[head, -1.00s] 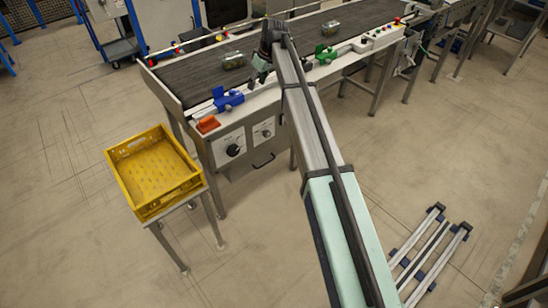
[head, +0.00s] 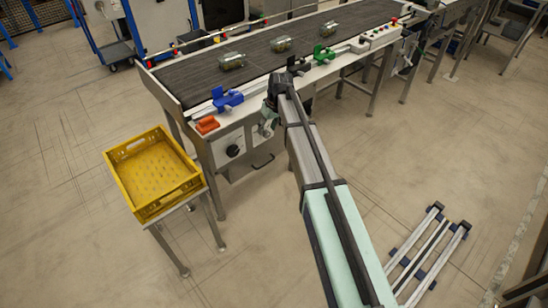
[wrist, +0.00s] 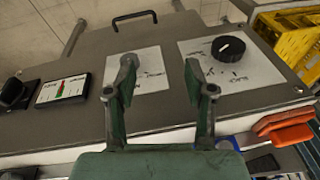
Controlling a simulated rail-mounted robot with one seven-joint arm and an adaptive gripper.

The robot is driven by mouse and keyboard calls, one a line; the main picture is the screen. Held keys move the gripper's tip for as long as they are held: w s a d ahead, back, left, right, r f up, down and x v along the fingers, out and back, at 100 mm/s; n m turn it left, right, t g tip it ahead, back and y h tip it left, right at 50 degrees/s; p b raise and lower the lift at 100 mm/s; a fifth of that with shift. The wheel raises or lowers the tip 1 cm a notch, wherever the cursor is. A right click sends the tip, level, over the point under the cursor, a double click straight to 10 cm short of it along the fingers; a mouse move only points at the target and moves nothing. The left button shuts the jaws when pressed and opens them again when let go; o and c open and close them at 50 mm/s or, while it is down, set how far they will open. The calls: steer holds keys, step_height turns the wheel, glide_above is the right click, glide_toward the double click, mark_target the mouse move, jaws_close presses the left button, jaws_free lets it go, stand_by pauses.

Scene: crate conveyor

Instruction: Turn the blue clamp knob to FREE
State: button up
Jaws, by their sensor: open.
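The blue clamp (head: 228,98) sits on the rail along the conveyor's near edge, toward its left end. Its knob setting is too small to read. In the wrist view only a bit of blue (wrist: 228,142) shows at the bottom, mostly hidden behind my right finger and the gripper body. My gripper (wrist: 160,75) is open and empty, its fingers apart in front of the conveyor's front panel. In the head view my gripper (head: 268,122) is right of and below the blue clamp, apart from it.
The panel has a black dial (wrist: 230,48) and a second label plate (wrist: 150,70) partly behind my left finger. An orange block (head: 208,124) lies near the blue clamp. Black (head: 297,65) and green (head: 324,54) clamps stand further right. A yellow crate (head: 122,152) stands at left.

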steer(key=s+d+f+m, duration=0.1)
steer(key=s+d+f, duration=0.1)
steer(key=s+f, duration=0.5)
step_height(320, 180, down, 2)
steer(key=shift+d+f+m+g+b, duration=0.15)
steer(key=shift+f+m+g+b, duration=0.1)
steer(key=shift+m+g+b, duration=0.05)
steer(key=shift+w, duration=0.1)
steer(key=s+d+f+m+g+h, duration=0.1)
steer(key=s+d+f, duration=0.1)
steer(key=s+f, duration=0.55)
steer(key=s+d+f+m+g, duration=0.1)
steer(key=s+d+f, duration=0.3)
steer(key=s, duration=0.7)
steer(key=s+d+f+m+g+h, duration=0.1)
steer(key=s+f+m, duration=0.1)
steer(key=s+f, duration=0.65)
steer(key=s+d+f+g, duration=0.2)
steer(key=s, duration=1.2)
steer(key=s+d+f+g, duration=0.1)
steer(key=s+f+g, duration=0.1)
steer(key=s, duration=1.2)
steer(key=shift+s+d+f, duration=0.2)
steer(key=shift+d+f, duration=0.2)
steer(key=shift+f, duration=0.45)
